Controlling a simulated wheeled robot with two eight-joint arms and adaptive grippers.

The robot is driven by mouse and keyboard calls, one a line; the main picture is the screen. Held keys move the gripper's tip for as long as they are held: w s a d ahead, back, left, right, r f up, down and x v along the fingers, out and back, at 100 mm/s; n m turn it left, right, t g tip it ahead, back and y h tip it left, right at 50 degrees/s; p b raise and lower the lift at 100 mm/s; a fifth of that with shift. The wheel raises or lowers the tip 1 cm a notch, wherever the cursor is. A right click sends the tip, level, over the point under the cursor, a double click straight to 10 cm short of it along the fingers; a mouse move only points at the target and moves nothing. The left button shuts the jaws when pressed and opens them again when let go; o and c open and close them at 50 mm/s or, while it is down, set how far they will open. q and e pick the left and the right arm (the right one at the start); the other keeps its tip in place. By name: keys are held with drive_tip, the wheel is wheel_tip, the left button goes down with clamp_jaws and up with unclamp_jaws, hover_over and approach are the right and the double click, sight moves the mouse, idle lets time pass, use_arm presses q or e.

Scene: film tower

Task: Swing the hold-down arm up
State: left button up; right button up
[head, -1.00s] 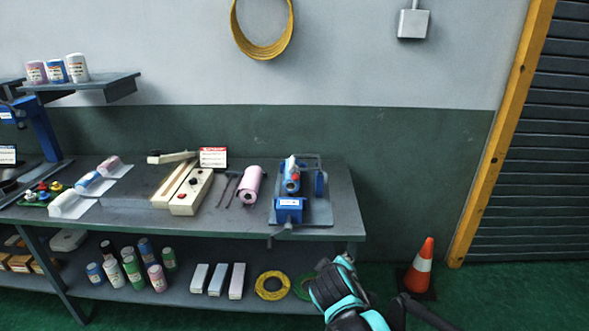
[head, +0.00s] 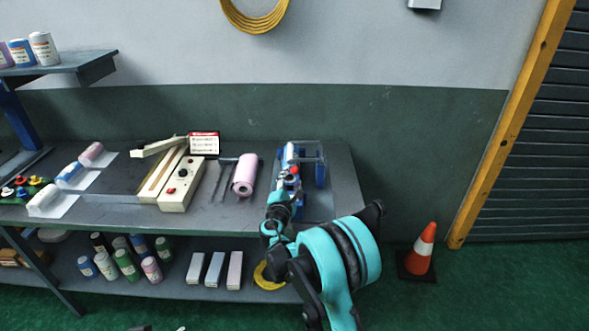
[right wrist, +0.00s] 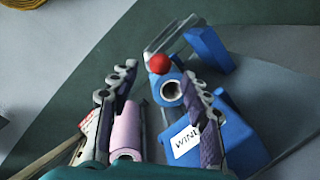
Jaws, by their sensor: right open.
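The blue winding device (head: 321,175) stands at the right end of the bench, partly hidden by my right arm. In the right wrist view its blue body (right wrist: 240,135) carries a white label. A red ball knob (right wrist: 158,63) stands above a blue round part with a hole; the knob also shows in the head view (head: 294,170). A pale grey frame (right wrist: 168,34) rises behind it. I cannot tell the hold-down arm's exact outline. My right gripper (head: 279,206) is open at the device's front; its fingers (right wrist: 160,76) spread either side of the knob in the picture, apparently empty. Small dark tips at the bottom edge may be my left gripper.
A pink roll (head: 245,174) lies left of the device, with dark tools beside it. A cream sealer (head: 176,192) with a raised bar and a sign (head: 204,143) stand further left. Bottles and boxes fill the lower shelf (head: 170,297). A traffic cone (head: 424,246) stands right.

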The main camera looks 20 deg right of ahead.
sight(294, 173)
drive_tip(key=b+x, duration=0.1)
drive_tip(key=x, duration=0.3)
drive_tip(key=shift+w+d+f, duration=0.15)
drive_tip(key=shift+w, duration=0.05)
drive_tip(key=shift+x, duration=0.8)
clamp_jaws()
